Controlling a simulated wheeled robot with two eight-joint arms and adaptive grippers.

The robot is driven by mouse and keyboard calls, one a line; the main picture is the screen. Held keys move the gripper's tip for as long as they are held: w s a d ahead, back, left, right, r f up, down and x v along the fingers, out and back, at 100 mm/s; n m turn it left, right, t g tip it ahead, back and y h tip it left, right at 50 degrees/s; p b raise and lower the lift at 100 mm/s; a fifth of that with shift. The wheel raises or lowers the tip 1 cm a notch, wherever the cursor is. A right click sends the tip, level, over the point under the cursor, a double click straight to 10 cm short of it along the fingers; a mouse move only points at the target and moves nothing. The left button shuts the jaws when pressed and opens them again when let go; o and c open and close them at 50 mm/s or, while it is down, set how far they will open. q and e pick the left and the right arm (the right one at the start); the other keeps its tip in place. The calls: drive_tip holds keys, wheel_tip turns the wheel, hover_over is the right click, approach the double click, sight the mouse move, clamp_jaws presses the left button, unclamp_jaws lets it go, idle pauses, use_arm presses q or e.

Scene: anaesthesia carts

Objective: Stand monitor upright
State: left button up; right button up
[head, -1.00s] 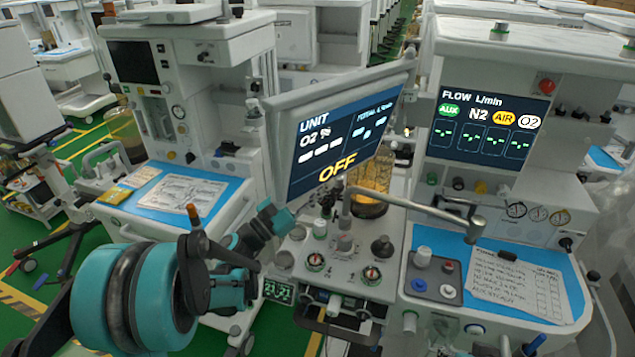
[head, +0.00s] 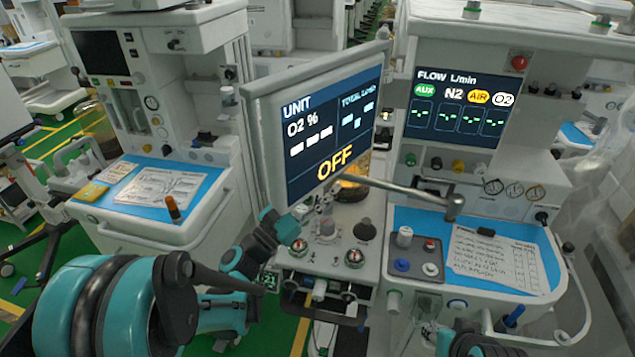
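The monitor (head: 333,142), a screen in a white frame reading "UNIT", "O2 %" and "OFF", stands in the middle of the head view. Its face is turned to the right and its side edges lean only slightly. A metal arm (head: 405,190) runs beside its lower right corner. My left gripper (head: 277,222), dark with teal parts, is at the lower left corner of the monitor, close under its bottom edge. Whether it touches the frame, and how far its fingers are apart, I cannot tell. Only a dark and teal piece of my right arm shows at the bottom edge.
Below the monitor is a panel with knobs (head: 326,228). On the right, a cart with a flow display (head: 463,108) has a blue worktop (head: 408,222) holding a paper sheet (head: 492,258). Another cart with a blue top (head: 205,202) stands at left. Green floor shows at far left.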

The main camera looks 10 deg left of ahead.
use_arm(q)
drive_tip(key=shift+a, duration=0.15)
drive_tip(key=v, duration=0.7)
drive_tip(key=shift+s+f, duration=0.1)
drive_tip(key=shift+f, duration=0.1)
